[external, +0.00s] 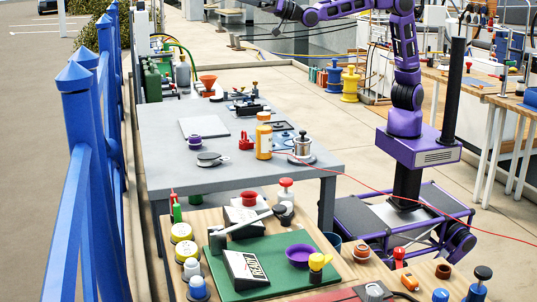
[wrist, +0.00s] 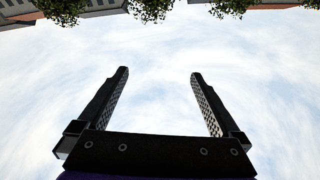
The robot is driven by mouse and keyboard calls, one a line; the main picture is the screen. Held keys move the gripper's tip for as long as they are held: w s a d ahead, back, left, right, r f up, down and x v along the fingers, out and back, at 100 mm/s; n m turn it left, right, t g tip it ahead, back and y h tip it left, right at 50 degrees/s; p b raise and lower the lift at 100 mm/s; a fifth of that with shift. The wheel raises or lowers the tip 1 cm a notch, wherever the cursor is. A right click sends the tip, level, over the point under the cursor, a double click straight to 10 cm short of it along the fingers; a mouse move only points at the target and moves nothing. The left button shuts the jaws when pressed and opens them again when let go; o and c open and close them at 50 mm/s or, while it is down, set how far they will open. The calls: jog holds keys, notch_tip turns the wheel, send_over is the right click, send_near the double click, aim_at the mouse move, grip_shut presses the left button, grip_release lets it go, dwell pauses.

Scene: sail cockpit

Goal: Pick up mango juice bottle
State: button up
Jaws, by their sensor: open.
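The bottle does not show in the wrist view.
The grey table (external: 165,150) also holds a silver pot (external: 302,146), a red item (external: 246,141), a purple-topped jar (external: 194,142) and a grey board (external: 204,127). A cluttered wooden table (external: 205,225) stands in front. A blue fence (external: 88,170) runs along the left.

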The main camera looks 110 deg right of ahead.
notch_tip(320, 180, down, 22)
jog(key=s+r+n+g+y, duration=0.1)
jog(key=n+g+y, duration=0.1)
jog(key=n+g, duration=0.15)
jog(key=n+g+y, duration=0.2)
jog(key=g, duration=0.3)
send_near(257, 138)
jog(key=b+x, duration=0.1)
jog(key=x, duration=0.6)
jog(key=shift+w, duration=0.1)
grip_shut()
